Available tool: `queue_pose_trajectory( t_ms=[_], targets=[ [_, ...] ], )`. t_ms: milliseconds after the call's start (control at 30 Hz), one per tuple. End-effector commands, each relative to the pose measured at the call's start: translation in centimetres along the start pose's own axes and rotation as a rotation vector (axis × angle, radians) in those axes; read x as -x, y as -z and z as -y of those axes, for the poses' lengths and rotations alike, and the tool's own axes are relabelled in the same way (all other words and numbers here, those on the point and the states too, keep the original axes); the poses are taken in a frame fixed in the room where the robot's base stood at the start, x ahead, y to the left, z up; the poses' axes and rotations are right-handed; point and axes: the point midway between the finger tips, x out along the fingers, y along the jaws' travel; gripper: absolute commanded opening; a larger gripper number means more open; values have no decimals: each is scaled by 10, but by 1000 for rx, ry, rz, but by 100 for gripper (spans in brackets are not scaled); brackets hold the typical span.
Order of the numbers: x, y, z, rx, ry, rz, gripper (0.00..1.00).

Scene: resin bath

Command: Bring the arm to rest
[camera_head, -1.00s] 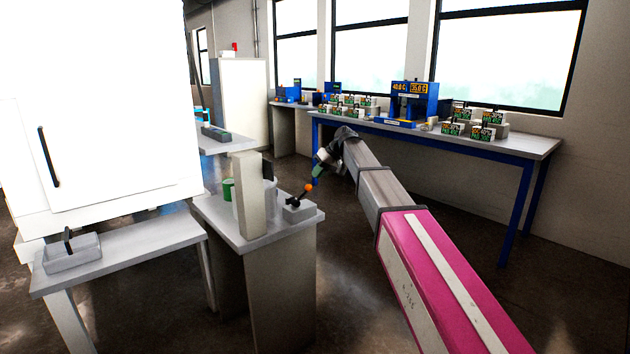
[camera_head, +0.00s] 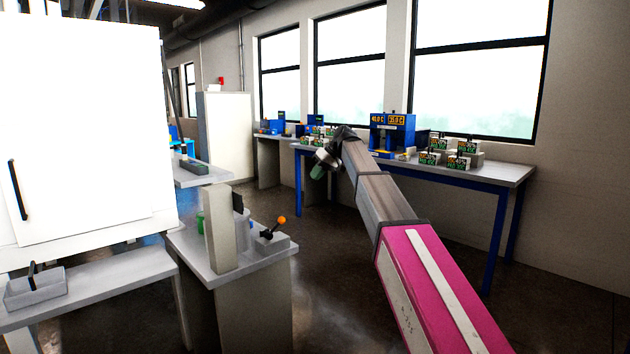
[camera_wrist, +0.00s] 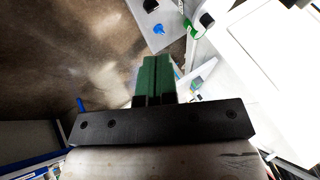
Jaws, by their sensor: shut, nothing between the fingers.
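My arm stretches forward from the lower right in the head view. My gripper (camera_head: 319,170) is at its far end, in the air over open floor, to the right of the small grey bench (camera_head: 246,257). In the wrist view my gripper (camera_wrist: 157,62) shows two green fingers pressed together with nothing between them. The fingers point toward the floor and the bench edge. In the head view the fingertips are small and partly hidden by the wrist.
A lever with an orange knob (camera_head: 282,220) stands on the small bench. A blue-legged table (camera_head: 505,172) with boxes and a blue device (camera_head: 392,132) stands behind my arm. A white cabinet (camera_head: 85,130) and a low table (camera_head: 90,290) are at left. Floor between is clear.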

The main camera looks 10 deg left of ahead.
Motion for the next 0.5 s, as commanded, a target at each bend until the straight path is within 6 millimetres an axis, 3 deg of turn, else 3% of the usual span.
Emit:
queue_pose_trajectory(
  t_ms=[333, 433, 500],
  targets=[
    [-3, -5, -3, -7, -4, 2, 0],
    [-15, -25, -16, -39, -21, 8, 0],
    [-29, -49, -33, -78, -46, 15, 0]
  ],
)
